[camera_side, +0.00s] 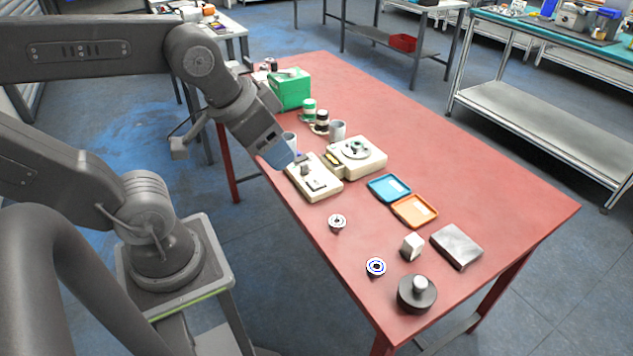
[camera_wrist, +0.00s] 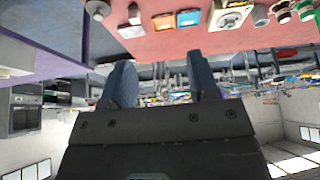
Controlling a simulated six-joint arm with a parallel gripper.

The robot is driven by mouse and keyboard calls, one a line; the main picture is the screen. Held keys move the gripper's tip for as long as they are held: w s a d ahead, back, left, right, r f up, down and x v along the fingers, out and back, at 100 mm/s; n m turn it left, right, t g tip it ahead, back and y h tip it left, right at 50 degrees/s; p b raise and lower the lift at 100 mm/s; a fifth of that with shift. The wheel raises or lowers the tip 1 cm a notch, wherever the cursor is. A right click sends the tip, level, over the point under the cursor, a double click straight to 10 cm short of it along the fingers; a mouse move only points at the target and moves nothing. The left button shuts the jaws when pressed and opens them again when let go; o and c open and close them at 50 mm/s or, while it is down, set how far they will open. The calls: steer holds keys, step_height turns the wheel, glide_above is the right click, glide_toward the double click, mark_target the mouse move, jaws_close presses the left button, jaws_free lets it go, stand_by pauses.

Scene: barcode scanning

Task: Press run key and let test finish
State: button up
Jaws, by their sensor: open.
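A beige box with a small dark panel and raised parts on top (camera_side: 313,180) sits near the table's left edge in the side view; I cannot make out which part is a run key. Beside it stands a cream instrument with a round plate holding small pieces (camera_side: 358,157); it also shows at the top of the wrist view (camera_wrist: 229,15). My gripper (camera_side: 279,157) has blue fingers, which in the side view overlap the left end of the beige box; contact cannot be told. In the wrist view my gripper (camera_wrist: 161,82) has its fingers apart with nothing between them.
A blue tray (camera_side: 373,181) and an orange tray (camera_side: 425,218) lie right of the instruments. A green box (camera_side: 289,91) and a grey cup (camera_side: 337,130) stand behind.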

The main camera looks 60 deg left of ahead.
jaws_close()
stand_by(0.3)
stand_by(1.1)
